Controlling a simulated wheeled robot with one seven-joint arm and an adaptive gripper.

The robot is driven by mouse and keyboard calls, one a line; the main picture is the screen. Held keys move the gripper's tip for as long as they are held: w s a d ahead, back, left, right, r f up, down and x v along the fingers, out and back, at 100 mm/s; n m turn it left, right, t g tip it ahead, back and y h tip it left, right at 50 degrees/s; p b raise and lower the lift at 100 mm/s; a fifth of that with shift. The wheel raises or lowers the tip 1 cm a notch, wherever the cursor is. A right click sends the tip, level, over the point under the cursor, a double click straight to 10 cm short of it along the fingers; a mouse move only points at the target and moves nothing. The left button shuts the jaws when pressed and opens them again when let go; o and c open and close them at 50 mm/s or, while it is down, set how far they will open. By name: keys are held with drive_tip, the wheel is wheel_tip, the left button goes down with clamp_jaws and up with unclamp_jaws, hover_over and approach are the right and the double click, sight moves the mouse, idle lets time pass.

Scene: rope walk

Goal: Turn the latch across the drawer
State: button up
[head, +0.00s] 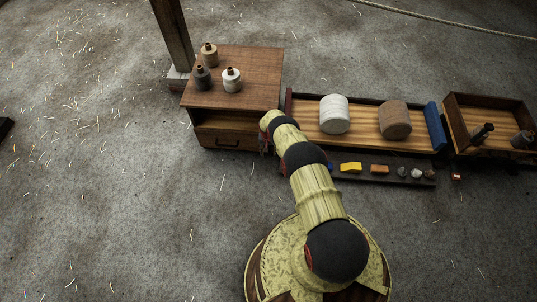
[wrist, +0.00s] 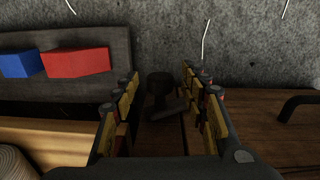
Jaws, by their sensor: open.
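The drawer (head: 215,138) is the low wooden front of a small cabinet (head: 252,62), with a dark handle (wrist: 298,104) that shows at the right of the wrist view. A dark latch (wrist: 159,84) with a round knob and a short bar shows between my fingers in the wrist view. My gripper (wrist: 160,77) is open, with one finger on each side of the latch; I cannot tell whether either touches it. In the head view my arm hides the latch and most of my gripper at the cabinet's right front corner.
Several small bottles (head: 232,79) stand on the cabinet top. To its right is a bench tray with a white spool (head: 334,115) and a brown spool (head: 395,119). A dark strip before it carries a yellow block (head: 351,168) and stones. The floor at left is clear.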

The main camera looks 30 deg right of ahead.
drive_tip(key=shift+f, duration=0.3)
drive_tip(key=shift+c, duration=0.4)
drive_tip(key=c, duration=1.1)
drive_tip(key=shift+o, duration=0.2)
drive_tip(key=shift+d+y, duration=0.1)
drive_tip(key=shift+y, duration=0.3)
drive_tip(key=shift+s+d+t+y, duration=0.1)
drive_tip(key=shift+d+t+y, duration=0.05)
drive_tip(key=shift+t+y, duration=0.5)
drive_tip(key=shift+s+d+t+y, duration=0.1)
drive_tip(key=shift+d+t+y, duration=0.05)
drive_tip(key=shift+t+y, duration=0.95)
drive_tip(key=shift+y, duration=0.35)
